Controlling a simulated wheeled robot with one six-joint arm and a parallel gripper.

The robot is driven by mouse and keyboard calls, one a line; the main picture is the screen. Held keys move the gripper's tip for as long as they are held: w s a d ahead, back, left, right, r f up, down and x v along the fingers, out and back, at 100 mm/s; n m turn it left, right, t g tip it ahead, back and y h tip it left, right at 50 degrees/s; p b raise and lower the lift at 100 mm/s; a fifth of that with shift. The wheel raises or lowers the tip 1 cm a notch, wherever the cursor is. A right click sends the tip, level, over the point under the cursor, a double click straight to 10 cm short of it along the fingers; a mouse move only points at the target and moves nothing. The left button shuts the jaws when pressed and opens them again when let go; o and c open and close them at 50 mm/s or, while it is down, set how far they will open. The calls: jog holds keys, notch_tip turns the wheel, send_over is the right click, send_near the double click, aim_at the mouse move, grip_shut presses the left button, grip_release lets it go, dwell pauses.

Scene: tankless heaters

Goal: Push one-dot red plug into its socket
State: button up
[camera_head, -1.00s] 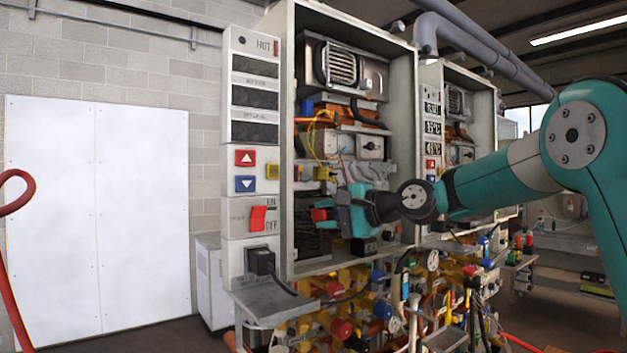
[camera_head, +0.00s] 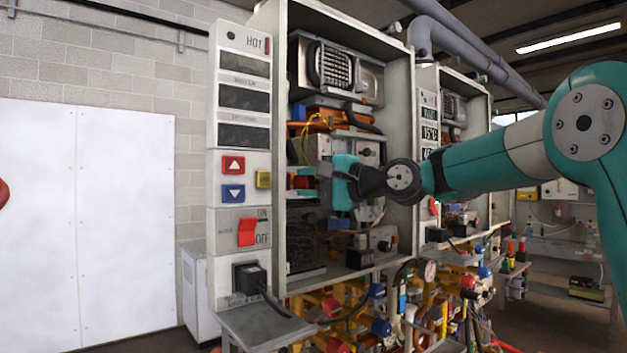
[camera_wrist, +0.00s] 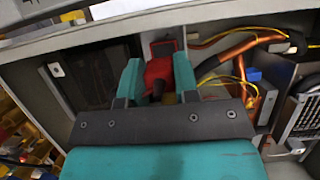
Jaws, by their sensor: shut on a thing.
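My gripper (camera_head: 322,180) is inside the open front of the nearer heater cabinet, its fingers pointing left. It is shut on a red plug (camera_head: 302,182), which sticks out past the fingertips. In the wrist view the plug (camera_wrist: 158,72) sits between the two teal fingers (camera_wrist: 158,80). Just beyond it is a red block with a dark face (camera_wrist: 163,47), close to the cabinet's inner wall. I cannot tell whether the plug touches this block. The dot marking on the plug is too small to make out.
The cabinet's side wall (camera_head: 272,120) stands just left of the gripper. Copper pipes (camera_wrist: 236,55) and yellow wires run close by. Below are a dark panel (camera_head: 305,235) and valves. The control panel has a red switch (camera_head: 247,232) and a black power plug (camera_head: 250,277).

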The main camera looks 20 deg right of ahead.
jog(key=shift+w+a+p, duration=0.2)
jog(key=shift+w+p, duration=0.1)
jog(key=shift+w, duration=0.35)
jog(key=shift+w+a+p, duration=0.25)
jog(key=shift+w+p, duration=0.05)
jog(key=shift+w, duration=0.35)
jog(key=shift+w+a+p, duration=0.2)
jog(key=shift+w+p, duration=0.1)
jog(key=shift+w, duration=0.35)
jog(key=shift+p, duration=0.3)
dwell(0.6)
jog(key=shift+w+a+p, duration=0.2)
jog(key=shift+w+p, duration=0.2)
jog(key=shift+w, duration=0.05)
dwell(0.4)
jog(key=o, duration=0.9)
jog(key=shift+o, duration=0.2)
jog(key=shift+d, duration=0.1)
jog(key=b, duration=0.6)
send_near(296, 181)
jog(key=s+d, duration=0.3)
jog(key=d, duration=0.2)
